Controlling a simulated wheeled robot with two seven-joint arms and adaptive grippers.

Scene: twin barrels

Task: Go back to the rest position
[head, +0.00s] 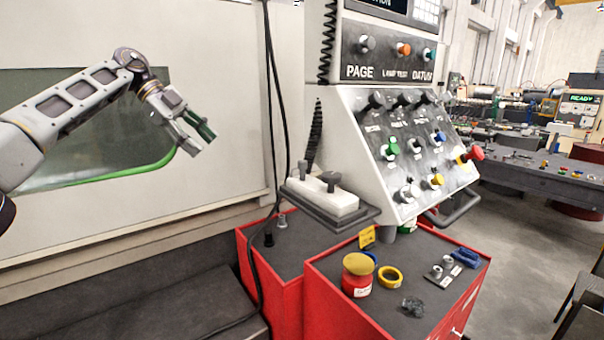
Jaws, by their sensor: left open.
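My left arm comes in from the left edge and bends down at its wrist. My left gripper (203,140) hangs in front of the machine's green-tinted window (95,150), high and left of the control panel. Its jaws are apart and nothing is between them. It is clear of the panel and the cabinets. My right gripper and right arm do not show.
The control panel (350,120) with coloured knobs stands in the middle. Below it, red cabinets (325,312) hold a red tin with a yellow lid (358,275), a yellow ring (390,277) and a blue part (465,257). A workbench (530,172) stands at right. Cables hang left of the panel.

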